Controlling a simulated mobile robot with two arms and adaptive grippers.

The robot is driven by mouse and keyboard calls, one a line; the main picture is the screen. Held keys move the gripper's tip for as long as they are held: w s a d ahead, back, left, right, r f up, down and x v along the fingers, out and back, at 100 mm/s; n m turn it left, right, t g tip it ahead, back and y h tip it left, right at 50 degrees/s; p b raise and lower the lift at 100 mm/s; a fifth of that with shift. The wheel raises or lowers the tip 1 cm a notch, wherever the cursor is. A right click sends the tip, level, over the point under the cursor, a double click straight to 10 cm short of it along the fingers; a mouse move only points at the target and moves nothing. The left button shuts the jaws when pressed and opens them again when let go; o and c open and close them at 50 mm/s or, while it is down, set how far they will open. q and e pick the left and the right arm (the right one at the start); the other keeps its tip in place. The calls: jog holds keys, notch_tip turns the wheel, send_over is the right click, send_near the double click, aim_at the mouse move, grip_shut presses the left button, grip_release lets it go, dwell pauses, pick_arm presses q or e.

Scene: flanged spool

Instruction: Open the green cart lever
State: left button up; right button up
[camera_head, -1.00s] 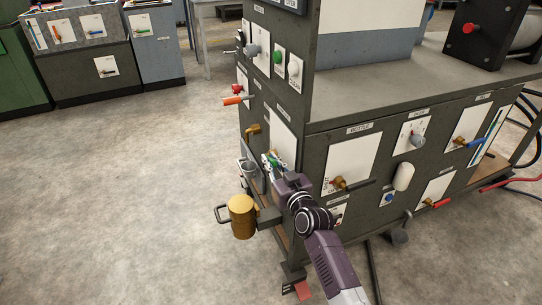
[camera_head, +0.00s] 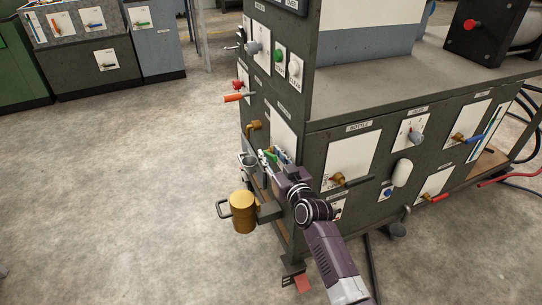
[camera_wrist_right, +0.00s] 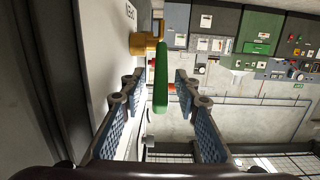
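The green lever (camera_wrist_right: 160,78) sits on a brass fitting (camera_wrist_right: 146,42) on the cart's side panel in the right wrist view. Its handle hangs down between the two fingers of my right gripper (camera_wrist_right: 158,100). The fingers are apart, with a visible gap on each side of the handle. In the head view my right gripper (camera_head: 272,159) is close to the cart's left face, and a bit of the green lever (camera_head: 272,155) shows at its fingers. My left gripper is not in view.
The dark cart (camera_head: 330,113) carries several other levers and knobs, including an orange-red lever (camera_head: 234,97) above and a black one (camera_head: 355,182) on the right face. A gold mug (camera_head: 243,212) stands beside my right arm. The floor at left is clear.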

jog(key=shift+s+f, duration=0.1)
jog(key=shift+f, duration=0.05)
jog(key=shift+s+d, duration=0.1)
jog(key=shift+s, duration=0.15)
jog(key=v, duration=1.1)
jog(key=shift+s, duration=0.15)
